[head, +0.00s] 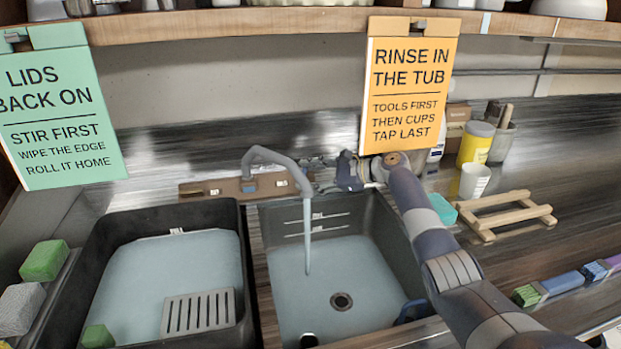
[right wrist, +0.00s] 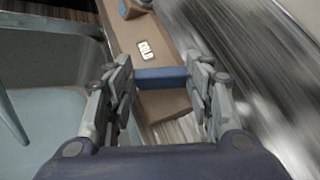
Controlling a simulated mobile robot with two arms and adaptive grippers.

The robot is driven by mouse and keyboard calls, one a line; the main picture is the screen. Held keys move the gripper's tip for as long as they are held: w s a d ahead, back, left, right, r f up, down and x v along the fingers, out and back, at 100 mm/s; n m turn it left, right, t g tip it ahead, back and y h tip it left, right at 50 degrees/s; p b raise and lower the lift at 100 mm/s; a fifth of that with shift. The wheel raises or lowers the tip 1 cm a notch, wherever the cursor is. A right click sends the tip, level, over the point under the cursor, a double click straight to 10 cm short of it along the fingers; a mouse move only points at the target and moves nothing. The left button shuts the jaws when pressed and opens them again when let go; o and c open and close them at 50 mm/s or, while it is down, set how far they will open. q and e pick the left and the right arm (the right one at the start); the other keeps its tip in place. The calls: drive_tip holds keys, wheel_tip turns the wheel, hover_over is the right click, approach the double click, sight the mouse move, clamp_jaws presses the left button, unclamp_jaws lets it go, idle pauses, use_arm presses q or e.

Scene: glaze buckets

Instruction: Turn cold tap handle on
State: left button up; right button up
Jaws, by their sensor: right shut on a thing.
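The grey tap (head: 268,154) arches up from a brown wooden block (head: 226,187) behind the sinks. A thin stream (head: 307,238) runs down from its spout into the right basin. In the right wrist view the blue cold tap handle (right wrist: 160,77) lies crosswise over the block, beside a white label (right wrist: 145,50) reading "COLD". My right gripper (right wrist: 162,80) is shut on this handle, one finger at each end. In the head view my right gripper (head: 318,172) is at the right end of the block, and it hides the handle there. My left gripper is not in view.
The right basin (head: 375,255) is below my right arm. The left basin (head: 225,235) holds a slotted grey plate (head: 198,313). An orange sign (head: 408,85) hangs just above my right wrist. A white cup (head: 474,181) and a wooden rack (head: 500,212) stand right of the arm.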

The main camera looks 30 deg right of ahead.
drive_tip(key=o, duration=1.1)
drive_tip(key=shift+c, duration=0.2)
drive_tip(key=m+t+p, duration=0.1)
drive_tip(key=m+h+p, duration=0.1)
drive_tip(key=m+t+p, duration=0.1)
drive_tip(key=p, duration=0.1)
drive_tip(key=shift+s+a+m+t+h, duration=0.2)
drive_tip(key=shift+a+m+t+h, duration=0.05)
drive_tip(key=shift+m+t+h, duration=0.05)
drive_tip(key=shift+s+a+f+m+t+h+p, duration=0.15)
drive_tip(key=shift+m+t+h+p, duration=0.5)
drive_tip(key=shift+m+h+p, duration=0.75)
drive_tip(key=shift+w+a+f+m+t+h+p, duration=0.15)
drive_tip(key=shift+m+t+h+p, duration=0.6)
drive_tip(key=shift+m+h, duration=1.2)
drive_tip(key=shift+s+a+m+t+h+p, duration=0.15)
drive_tip(key=shift+m+t+h+p, duration=0.45)
drive_tip(key=shift+m+h+p, duration=1.05)
